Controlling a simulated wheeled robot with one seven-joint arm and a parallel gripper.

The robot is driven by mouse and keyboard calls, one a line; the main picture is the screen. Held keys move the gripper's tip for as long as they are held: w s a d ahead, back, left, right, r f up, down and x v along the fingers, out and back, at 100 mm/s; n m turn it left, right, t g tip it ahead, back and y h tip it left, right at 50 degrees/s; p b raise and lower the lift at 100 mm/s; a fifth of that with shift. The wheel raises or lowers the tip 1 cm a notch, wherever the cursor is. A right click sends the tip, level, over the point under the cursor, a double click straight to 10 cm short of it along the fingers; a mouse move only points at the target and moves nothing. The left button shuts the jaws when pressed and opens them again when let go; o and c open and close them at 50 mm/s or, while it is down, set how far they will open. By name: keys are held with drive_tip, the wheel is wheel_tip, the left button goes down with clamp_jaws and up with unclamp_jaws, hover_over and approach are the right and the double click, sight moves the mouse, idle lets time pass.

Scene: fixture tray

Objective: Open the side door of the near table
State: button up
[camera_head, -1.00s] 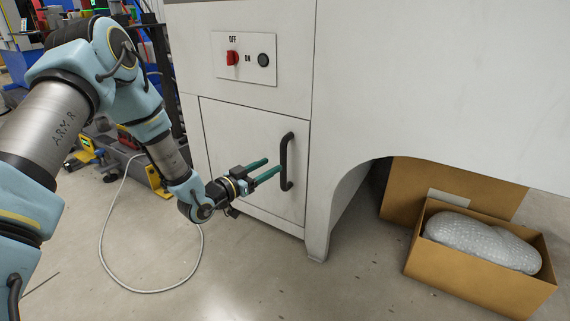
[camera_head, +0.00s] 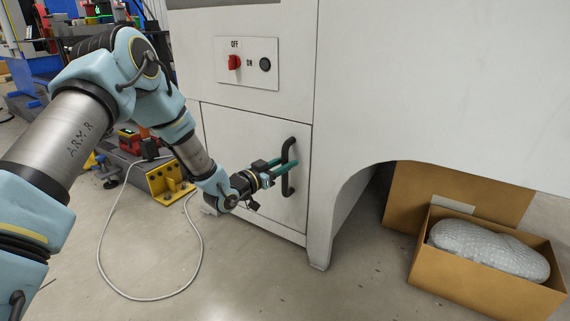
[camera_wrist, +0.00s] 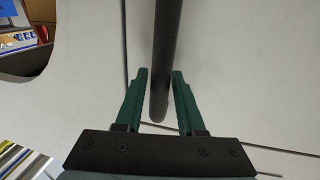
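The side door (camera_head: 240,160) is a white panel low on the near table's cabinet, and it is shut. Its black bar handle (camera_head: 289,168) stands upright near the door's right edge. My gripper (camera_head: 292,166) has green fingers and is at the handle. In the wrist view, the handle (camera_wrist: 163,70) comes down between the two open fingertips (camera_wrist: 160,76), with a visible gap on both sides. The door's surface lies behind the handle.
A panel (camera_head: 247,63) with a red switch and a black button sits above the door. A cardboard box (camera_head: 480,285) with a bubble-wrapped item stands on the floor at right. A white cable (camera_head: 103,245) and a yellow bracket (camera_head: 160,183) lie at left.

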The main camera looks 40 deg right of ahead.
clamp_jaws()
idle(1.0)
